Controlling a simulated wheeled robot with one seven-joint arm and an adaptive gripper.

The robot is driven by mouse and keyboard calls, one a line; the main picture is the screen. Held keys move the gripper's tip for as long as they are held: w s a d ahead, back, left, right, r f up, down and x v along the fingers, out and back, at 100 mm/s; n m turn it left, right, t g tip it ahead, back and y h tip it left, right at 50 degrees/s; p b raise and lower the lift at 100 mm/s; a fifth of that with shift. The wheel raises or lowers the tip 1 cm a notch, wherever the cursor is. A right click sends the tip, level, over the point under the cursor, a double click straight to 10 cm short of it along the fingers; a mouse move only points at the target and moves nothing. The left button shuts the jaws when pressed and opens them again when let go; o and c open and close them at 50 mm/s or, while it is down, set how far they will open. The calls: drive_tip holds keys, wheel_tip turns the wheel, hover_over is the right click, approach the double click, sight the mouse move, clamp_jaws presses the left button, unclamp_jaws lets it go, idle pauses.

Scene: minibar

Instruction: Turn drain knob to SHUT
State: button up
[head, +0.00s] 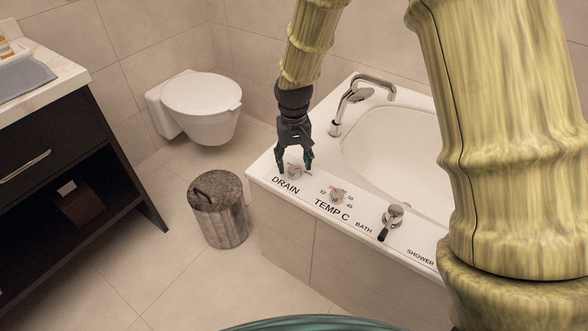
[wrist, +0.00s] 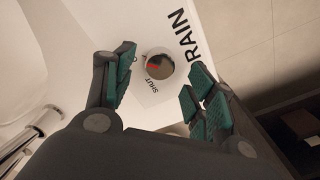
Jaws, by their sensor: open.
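The drain knob (head: 295,171) is a small round metal knob on the white bathtub rim, just above the DRAIN lettering. In the wrist view the knob (wrist: 159,66) shows a red mark on its face, and the word SHUT (wrist: 150,87) is printed beside it. The red mark does not point straight at that word. My gripper (head: 294,168) points down over the knob. In the wrist view its green-padded fingers (wrist: 160,85) are open, one on each side of the knob, with gaps showing between them and it.
The temperature knob (head: 337,195) and the bath/shower lever (head: 392,218) stand along the same rim to the right. A faucet (head: 352,97) rises behind. A lidded bin (head: 219,212) stands on the floor left of the tub, with a toilet (head: 201,105) behind.

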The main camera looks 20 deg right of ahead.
sight(294, 169)
drive_tip(key=shift+f, duration=1.6)
drive_tip(key=shift+c, duration=0.5)
drive_tip(key=c, duration=1)
